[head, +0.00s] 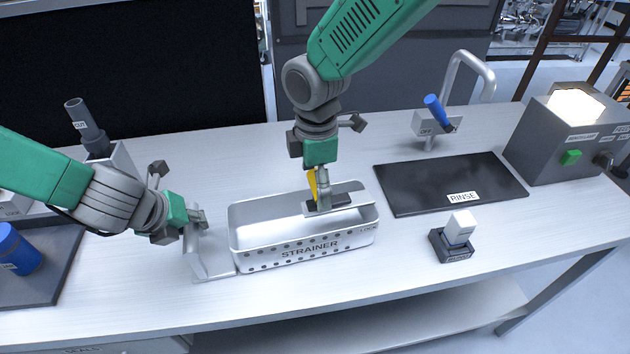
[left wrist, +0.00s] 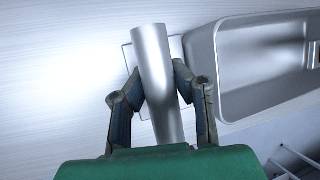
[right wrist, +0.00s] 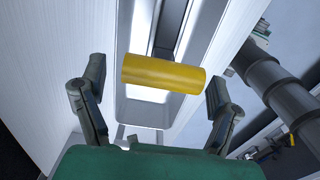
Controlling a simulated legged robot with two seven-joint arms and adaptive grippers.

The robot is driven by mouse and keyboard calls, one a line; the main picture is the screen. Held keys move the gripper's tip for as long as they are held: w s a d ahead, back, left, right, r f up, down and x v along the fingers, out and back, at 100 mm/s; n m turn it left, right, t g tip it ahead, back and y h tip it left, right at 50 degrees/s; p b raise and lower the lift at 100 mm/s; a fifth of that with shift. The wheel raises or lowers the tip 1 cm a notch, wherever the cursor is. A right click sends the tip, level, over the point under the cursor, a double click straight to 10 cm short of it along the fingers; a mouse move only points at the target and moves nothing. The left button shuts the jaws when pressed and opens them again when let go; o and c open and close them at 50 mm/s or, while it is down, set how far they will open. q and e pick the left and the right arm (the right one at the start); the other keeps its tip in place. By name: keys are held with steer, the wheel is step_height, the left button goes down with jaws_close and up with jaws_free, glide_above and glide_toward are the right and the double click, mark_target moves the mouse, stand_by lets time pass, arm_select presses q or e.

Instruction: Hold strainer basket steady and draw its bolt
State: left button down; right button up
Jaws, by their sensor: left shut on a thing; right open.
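The strainer basket (head: 310,250) is a pale metal tray with a perforated front wall labelled STRAINER and LOCK, standing on the bench. My left gripper (head: 197,218) is shut on the basket's round grey handle (left wrist: 158,80) at the basket's left end. The bolt's yellow grip (right wrist: 162,74) lies crosswise between the open fingers of my right gripper (right wrist: 155,100), with a gap on each side. In the head view the yellow grip (head: 312,183) is partly hidden by my right gripper (head: 322,192), which is over the basket near a flat plate (head: 342,202).
A black RINSE mat (head: 445,182) and a blue-handled tap (head: 437,112) are at the right. A small dark block with a white top (head: 459,230) stands right of the basket. A grey lamp box (head: 570,135) is far right. The front bench strip is clear.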

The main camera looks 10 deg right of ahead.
arm_select(q)
steer(key=shift+a, duration=0.1)
arm_select(e)
step_height(320, 180, up, 12)
steer(key=shift+f, duration=0.15)
steer(key=shift+a, duration=0.1)
arm_select(q)
steer(key=c, duration=1.4)
jaws_free()
steer(key=shift+o, duration=0.2)
